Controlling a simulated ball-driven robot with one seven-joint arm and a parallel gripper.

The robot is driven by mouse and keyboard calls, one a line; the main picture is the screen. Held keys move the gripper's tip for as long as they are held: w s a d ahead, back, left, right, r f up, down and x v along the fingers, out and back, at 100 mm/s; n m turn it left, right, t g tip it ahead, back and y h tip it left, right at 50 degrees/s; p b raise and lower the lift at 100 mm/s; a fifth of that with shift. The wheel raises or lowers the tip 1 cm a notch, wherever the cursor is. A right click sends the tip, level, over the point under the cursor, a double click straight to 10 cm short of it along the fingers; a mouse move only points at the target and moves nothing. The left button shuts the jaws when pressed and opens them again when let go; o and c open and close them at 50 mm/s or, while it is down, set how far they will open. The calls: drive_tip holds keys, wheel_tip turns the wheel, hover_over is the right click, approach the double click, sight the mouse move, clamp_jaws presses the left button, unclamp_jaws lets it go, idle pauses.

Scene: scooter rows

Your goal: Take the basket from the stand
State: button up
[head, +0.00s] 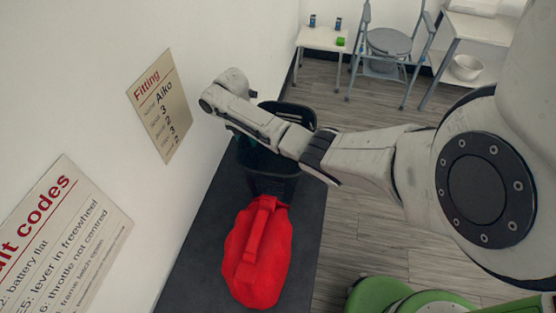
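A black basket (268,183) stands on a long dark grey surface (195,263), which looks like the top of the stand, along the left wall. Its dark rim shows behind my arm, and the arm covers its middle. My arm reaches in from the right across the basket, and its far end bends near the wall, just above the basket's left side. The fingers of my gripper do not show; they are hidden behind the arm or inside the basket's dark area. I cannot tell whether anything touches the basket.
A red bag (258,255) with a strap lies on the dark surface in front of the basket. A small white table (320,38), a grey commode chair (388,42) and a white shelf (480,27) stand at the back.

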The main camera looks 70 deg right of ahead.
drive_tip(key=shift+f, duration=0.7)
drive_tip(key=shift+c, duration=0.4)
clamp_jaws()
drive_tip(key=shift+r, duration=0.1)
idle(0.4)
